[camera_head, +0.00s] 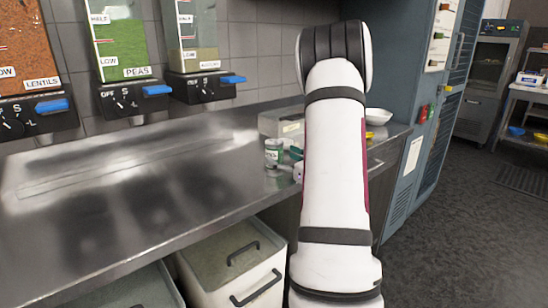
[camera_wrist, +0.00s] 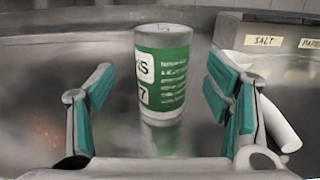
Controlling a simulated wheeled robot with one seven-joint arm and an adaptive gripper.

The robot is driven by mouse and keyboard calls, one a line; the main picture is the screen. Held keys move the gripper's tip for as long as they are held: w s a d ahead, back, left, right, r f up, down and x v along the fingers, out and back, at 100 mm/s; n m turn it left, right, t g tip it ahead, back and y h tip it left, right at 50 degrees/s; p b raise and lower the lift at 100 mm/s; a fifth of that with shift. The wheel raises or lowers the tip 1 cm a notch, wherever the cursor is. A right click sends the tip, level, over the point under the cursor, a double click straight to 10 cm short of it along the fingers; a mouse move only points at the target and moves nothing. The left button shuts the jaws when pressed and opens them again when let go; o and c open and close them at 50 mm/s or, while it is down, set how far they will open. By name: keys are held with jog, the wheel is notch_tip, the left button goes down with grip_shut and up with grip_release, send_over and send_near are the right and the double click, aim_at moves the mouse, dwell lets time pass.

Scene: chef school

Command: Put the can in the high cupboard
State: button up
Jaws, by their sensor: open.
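A can (camera_head: 274,152) with a green and white label stands upright on the steel counter (camera_head: 130,200). In the wrist view the can (camera_wrist: 163,75) is straight ahead, between and just beyond the two teal-padded fingers. My gripper (camera_wrist: 161,98) is open, with a gap on both sides of the can, and holds nothing. In the head view my white arm hides most of the gripper; only a bit of teal (camera_head: 296,153) shows right of the can. I see no high cupboard in either view.
A white bowl (camera_head: 378,116) is farther right. Dispensers (camera_head: 122,45) hang on the wall. The counter's left part is clear.

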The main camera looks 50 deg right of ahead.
aim_at(274, 151)
jog(key=x, duration=0.5)
jog(key=shift+d, duration=0.15)
jog(key=shift+c, duration=0.6)
jog(key=c, duration=1.3)
jog(key=shift+c, duration=1.1)
jog(key=shift+r, duration=0.15)
